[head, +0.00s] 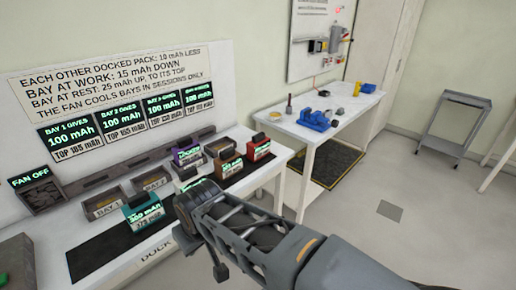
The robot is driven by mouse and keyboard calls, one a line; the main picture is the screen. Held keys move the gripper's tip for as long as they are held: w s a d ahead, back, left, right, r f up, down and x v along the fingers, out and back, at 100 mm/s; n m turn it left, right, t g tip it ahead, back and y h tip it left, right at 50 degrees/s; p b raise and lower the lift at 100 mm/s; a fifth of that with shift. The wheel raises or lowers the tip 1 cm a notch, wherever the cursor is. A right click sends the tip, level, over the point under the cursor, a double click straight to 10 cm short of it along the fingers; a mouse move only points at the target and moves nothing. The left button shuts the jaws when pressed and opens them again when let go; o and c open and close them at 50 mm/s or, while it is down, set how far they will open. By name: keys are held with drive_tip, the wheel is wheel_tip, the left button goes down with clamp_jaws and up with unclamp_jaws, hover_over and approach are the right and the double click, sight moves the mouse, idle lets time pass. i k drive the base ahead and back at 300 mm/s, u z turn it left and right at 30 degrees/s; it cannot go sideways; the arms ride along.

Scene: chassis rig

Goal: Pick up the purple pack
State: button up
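The purple pack (187,156) stands upright at the back of the dock bench, with a lit green display on its face. My gripper end (190,205) is in front of it and lower in the picture, apart from it. The arm reaches in from the lower right. The fingers are not clear from this angle, so I cannot tell whether they are open or shut. Nothing is plainly seen held.
A teal pack (142,214) stands left of my gripper. An orange-brown pack (229,166) and a red pack (259,149) stand to the right. Bay 1 (101,206) looks empty. A white table (345,118) with a blue vise (318,121) stands beyond.

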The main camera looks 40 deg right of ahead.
sight(187, 150)
drive_tip(key=z, duration=2)
drive_tip(key=i, duration=1.35)
drive_tip(key=u, duration=3.65)
